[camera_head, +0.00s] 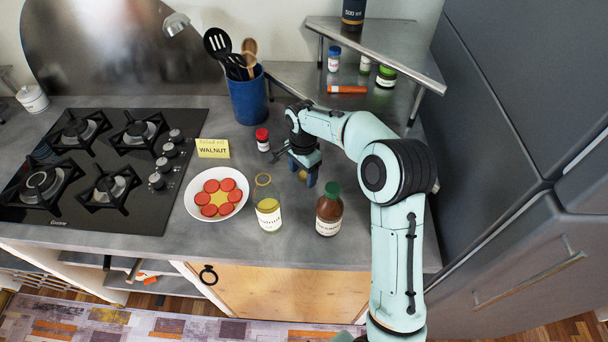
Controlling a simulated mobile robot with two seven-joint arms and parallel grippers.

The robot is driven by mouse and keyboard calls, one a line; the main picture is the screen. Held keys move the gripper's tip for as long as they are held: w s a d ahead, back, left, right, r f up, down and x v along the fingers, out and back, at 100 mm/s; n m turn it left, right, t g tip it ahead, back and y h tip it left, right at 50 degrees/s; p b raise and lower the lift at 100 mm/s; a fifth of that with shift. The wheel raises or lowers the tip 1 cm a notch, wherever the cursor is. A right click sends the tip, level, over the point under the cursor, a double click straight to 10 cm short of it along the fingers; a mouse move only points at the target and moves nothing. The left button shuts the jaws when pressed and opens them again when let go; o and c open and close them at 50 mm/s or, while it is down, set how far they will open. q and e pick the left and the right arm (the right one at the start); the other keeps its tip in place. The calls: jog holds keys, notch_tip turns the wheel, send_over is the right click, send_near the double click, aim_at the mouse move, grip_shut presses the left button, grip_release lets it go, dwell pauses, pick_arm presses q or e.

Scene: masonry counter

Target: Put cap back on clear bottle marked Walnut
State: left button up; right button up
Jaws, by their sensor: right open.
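The clear bottle (268,208) stands upright and uncapped near the counter's front edge, with yellowish liquid and a white label too small to read surely. A yellow card (213,148) reading WALNUT stands behind the plate. My right gripper (301,170) is open and points down, behind and to the right of the clear bottle, apart from it. A small tan item (302,175), possibly the cap, shows partly between or just behind its fingers; I cannot tell if they touch it. My left gripper is out of view.
A brown bottle with a green cap (329,213) stands right of the clear bottle. A plate (193,204) of red slices lies left. A red-capped jar (262,140) and blue utensil pot (248,99) stand behind. A metal shelf (394,48) and a black hob (140,216) flank the area.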

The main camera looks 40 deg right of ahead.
aim_at(303, 174)
jog(key=c, duration=1.1)
jog(key=shift+c, duration=0.2)
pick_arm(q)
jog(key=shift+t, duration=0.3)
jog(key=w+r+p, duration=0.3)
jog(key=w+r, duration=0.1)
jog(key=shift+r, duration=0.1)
pick_arm(e)
notch_tip(303, 174, up, 20)
